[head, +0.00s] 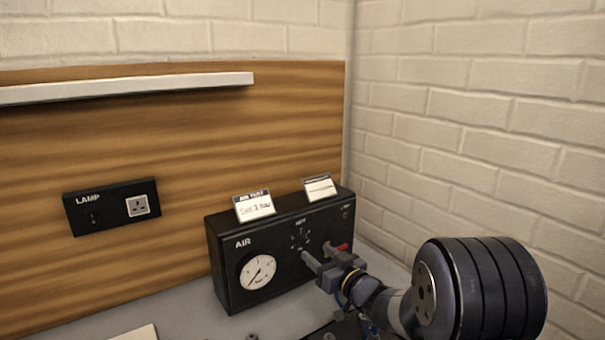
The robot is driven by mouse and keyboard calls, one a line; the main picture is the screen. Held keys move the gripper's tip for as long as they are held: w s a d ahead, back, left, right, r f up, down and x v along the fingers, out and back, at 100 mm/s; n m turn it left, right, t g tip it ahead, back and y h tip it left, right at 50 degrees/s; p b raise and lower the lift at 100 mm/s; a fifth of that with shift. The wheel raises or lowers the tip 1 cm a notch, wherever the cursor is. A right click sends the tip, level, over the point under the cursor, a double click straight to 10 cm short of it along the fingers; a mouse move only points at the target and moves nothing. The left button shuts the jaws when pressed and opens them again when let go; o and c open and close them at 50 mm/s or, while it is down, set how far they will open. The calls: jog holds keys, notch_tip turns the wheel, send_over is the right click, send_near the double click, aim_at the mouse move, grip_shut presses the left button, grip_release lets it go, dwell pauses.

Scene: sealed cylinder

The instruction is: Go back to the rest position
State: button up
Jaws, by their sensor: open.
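My gripper (315,262) is at the lower middle right of the head view, at the end of my arm. Its jaws are open and point left toward the front of a black AIR box (228,268). A fingertip is close to the box's knob area; I cannot tell whether it touches. The box has a round white gauge (257,272) on its left part. A small red part (342,247) shows just behind my gripper. The lower right of the box front is partly hidden by my gripper and arm.
Two cards stand on the box: a handwritten one (255,206) and another (320,188). A LAMP panel with a socket (138,206) is on the wooden wall. A white shelf (130,88) is above. A brick wall (480,130) closes the right side.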

aim_at(305, 244)
jog(key=p+x, duration=0.1)
jog(key=x, duration=0.3)
jog(key=shift+w+a+r, duration=0.1)
jog(key=shift+w+a, duration=0.15)
jog(key=shift+w+f+n, duration=0.1)
jog(key=shift+f+n, duration=0.15)
jog(key=shift+n, duration=0.15)
jog(key=shift+n+b, duration=0.65)
jog(key=shift+n, duration=0.25)
jog(key=n+b, duration=0.2)
jog(key=n, duration=0.3)
jog(key=shift+n, duration=0.3)
jog(key=n+b, duration=0.3)
jog(key=n, duration=0.3)
jog(key=n+b, duration=0.2)
jog(key=n, duration=0.5)
jog(key=shift+r, duration=0.1)
jog(key=n, duration=0.6)
